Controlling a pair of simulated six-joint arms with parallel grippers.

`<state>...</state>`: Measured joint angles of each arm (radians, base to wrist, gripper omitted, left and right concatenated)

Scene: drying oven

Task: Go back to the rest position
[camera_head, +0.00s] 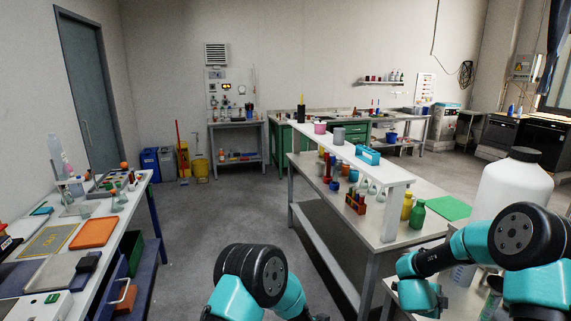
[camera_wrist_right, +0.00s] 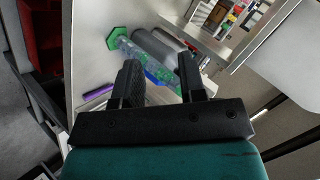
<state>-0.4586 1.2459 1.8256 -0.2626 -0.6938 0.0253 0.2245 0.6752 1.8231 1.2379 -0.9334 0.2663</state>
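My right gripper (camera_wrist_right: 160,75) shows in the right wrist view with its two black fingers spread apart. Nothing is visibly clamped between them. Beyond the fingertips are a clear tube with a green hexagonal base (camera_wrist_right: 114,38) and a grey cylinder (camera_wrist_right: 175,46). I cannot tell whether a finger touches them. In the head view my right arm (camera_head: 515,240) bends in at the lower right, and its fingers are not visible. My left arm (camera_head: 250,275) rises at the bottom centre; its gripper is not in view.
A white bottle with a black cap (camera_head: 512,190) stands close to my right arm. The central bench with a raised shelf (camera_head: 385,170) holds bottles and flasks. A side bench (camera_head: 135,200) with trays stands at left. Open grey floor (camera_head: 215,210) lies between the benches.

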